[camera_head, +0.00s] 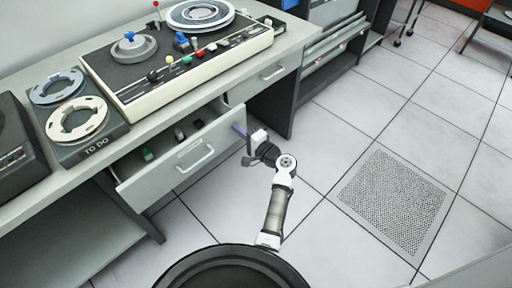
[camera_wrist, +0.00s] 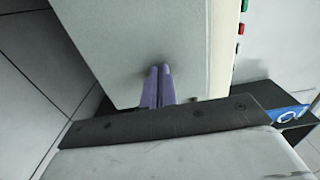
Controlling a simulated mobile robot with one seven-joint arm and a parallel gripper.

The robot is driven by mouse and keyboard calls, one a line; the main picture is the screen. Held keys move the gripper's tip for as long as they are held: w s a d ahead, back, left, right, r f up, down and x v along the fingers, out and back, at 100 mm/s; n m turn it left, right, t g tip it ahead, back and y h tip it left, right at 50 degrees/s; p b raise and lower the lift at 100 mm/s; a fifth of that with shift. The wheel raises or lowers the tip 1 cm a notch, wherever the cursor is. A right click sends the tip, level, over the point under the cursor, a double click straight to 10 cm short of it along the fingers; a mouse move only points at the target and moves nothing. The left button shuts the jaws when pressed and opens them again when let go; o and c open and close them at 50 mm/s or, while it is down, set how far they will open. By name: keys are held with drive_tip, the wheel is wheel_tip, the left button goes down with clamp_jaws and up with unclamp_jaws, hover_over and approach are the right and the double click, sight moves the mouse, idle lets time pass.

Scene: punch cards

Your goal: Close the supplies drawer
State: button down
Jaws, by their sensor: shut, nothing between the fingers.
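The open grey drawer (camera_head: 165,182) sticks out from under the desk in the head view. Its front has a bar handle (camera_head: 197,161) and a small label too small to read. Several small things lie inside, one of them green (camera_head: 147,154). My gripper (camera_head: 240,131) is at the drawer front's right end, its purple fingers pointing toward it. In the wrist view, the fingers of my gripper (camera_wrist: 158,86) are together and empty, with a pale panel (camera_wrist: 140,40) right before their tips. I cannot tell whether they touch it.
Another drawer (camera_head: 268,75) to the right is shut. A dark round shape stands at the bottom of the head view. The tiled floor (camera_head: 330,135) to the right is clear.

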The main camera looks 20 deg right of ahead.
drive_tip(key=b+x, duration=0.5)
drive_tip(key=x, duration=0.7)
drive_tip(key=shift+w+a+f, duration=0.1)
drive_tip(key=shift+w+a, duration=0.05)
drive_tip(key=shift+w, duration=0.1)
drive_tip(key=shift+w+a, duration=0.3)
drive_tip(key=shift+w, duration=0.15)
drive_tip(key=shift+w+r, duration=0.1)
drive_tip(key=shift+r, duration=0.3)
